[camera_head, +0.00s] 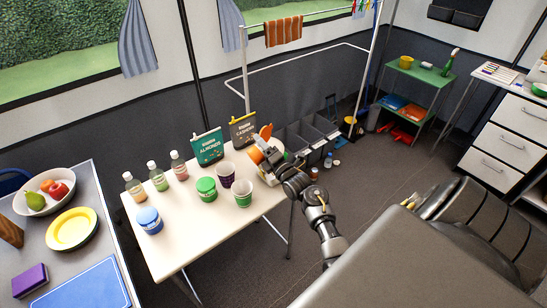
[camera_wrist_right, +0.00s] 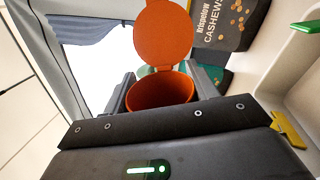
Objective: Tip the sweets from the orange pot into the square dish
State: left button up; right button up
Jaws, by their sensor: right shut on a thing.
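My right gripper (camera_head: 266,164) is shut on the orange pot (camera_head: 256,155) over the far right end of the cream table. In the right wrist view the pot (camera_wrist_right: 160,92) sits between the two fingers, with its round lid (camera_wrist_right: 163,33) swung open. The visible inside of the pot is plain orange; I see no sweets in it, and its bottom is hidden. My left gripper is not in view.
Grey bins (camera_head: 308,138) stand beyond. The table's front middle is clear.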

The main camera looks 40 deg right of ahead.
aim_at(266, 139)
jog(key=shift+d+r+m, duration=0.15)
jog(key=shift+d+m, duration=0.6)
jog(key=shift+m, duration=0.15)
jog(key=shift+d+m+h+p, duration=0.3)
jog(key=shift+m+h, duration=0.2)
jog(key=shift+m, duration=0.7)
jog(key=shift+s+d+f+m+h+b, duration=0.1)
jog(key=shift+d+f+m+h+b, duration=0.2)
jog(key=shift+f+m+h+b, duration=0.5)
dwell(0.4)
jog(key=shift+d+r+m+p, duration=0.15)
jog(key=shift+m+p, duration=0.3)
jog(key=shift+m, duration=0.45)
jog(key=shift+d+f+m+p, duration=0.1)
jog(key=shift+d+m+p, duration=0.25)
jog(key=shift+m, duration=0.55)
jog(key=shift+a, duration=0.15)
